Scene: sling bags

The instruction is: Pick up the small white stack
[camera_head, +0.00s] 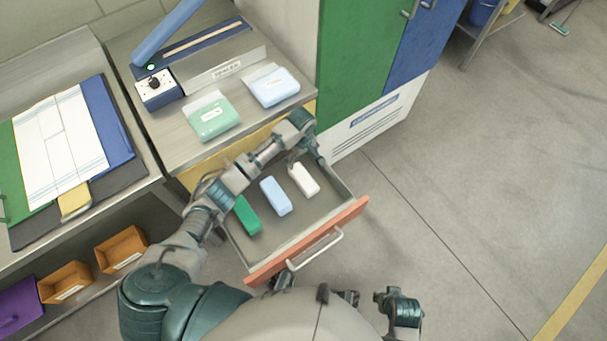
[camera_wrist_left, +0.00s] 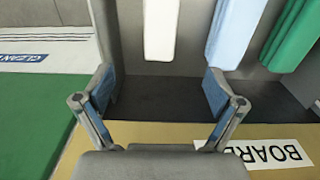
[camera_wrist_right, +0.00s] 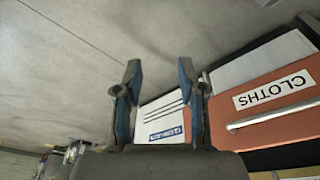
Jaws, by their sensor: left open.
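The small white stack (camera_head: 303,180) lies in the open drawer, at the right end of a row of three stacks. In the left wrist view the white stack (camera_wrist_left: 161,28) is straight ahead, beyond the fingertips and roughly centred between them. My left gripper (camera_wrist_left: 158,85) is open and empty. In the head view my left gripper (camera_head: 309,155) is over the drawer's back right part, close to the white stack's far end. My right gripper (camera_wrist_right: 160,68) has its fingers apart with nothing between them, outside the drawer.
A light blue stack (camera_head: 275,196) and a green stack (camera_head: 247,215) lie left of the white one. The drawer's orange front (camera_head: 305,243) carries a handle and a CLOTHS label. Two packets (camera_head: 212,117) (camera_head: 271,86) and a sealer (camera_head: 205,62) stand on the counter above. Floor at right is clear.

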